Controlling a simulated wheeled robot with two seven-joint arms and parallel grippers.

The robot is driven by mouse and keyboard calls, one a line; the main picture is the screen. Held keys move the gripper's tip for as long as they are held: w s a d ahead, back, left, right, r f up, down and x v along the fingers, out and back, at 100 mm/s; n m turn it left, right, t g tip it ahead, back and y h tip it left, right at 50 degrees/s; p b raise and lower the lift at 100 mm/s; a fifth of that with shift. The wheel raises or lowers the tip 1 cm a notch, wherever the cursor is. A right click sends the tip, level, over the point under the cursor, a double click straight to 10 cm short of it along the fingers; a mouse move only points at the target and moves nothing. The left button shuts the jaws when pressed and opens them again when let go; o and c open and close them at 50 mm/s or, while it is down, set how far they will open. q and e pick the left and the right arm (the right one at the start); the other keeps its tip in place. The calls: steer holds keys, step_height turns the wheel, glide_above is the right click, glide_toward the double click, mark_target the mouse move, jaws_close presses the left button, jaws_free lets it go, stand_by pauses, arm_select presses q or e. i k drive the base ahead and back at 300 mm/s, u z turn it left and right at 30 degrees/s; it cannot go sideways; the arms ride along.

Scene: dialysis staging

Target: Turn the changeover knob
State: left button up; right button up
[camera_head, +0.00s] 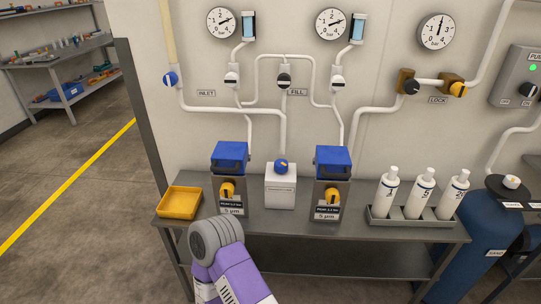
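No readable label marks one knob as the changeover knob. A blue knob with a yellow mark (281,164) sits on top of a white box (281,188) at the middle of the bench, between two blue-topped filter units. A black-topped valve knob (284,80) is on the wall pipes above it, over the FILL label (297,92). A purple and grey link of my arm rises from the bottom edge, in front of the bench and left of the white box. I cannot tell which arm it is. Neither gripper shows.
The left filter unit (231,152) and right filter unit (333,157) have yellow knobs. A yellow tray (179,202) is at the bench's left end. A rack (384,218) holds white bottles at the right. Blue tanks (485,225) stand beyond. Floor at left is clear.

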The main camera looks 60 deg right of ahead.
mark_target(281, 166)
steer(key=z, duration=0.6)
steer(key=i, duration=0.7)
steer(key=z, duration=0.85)
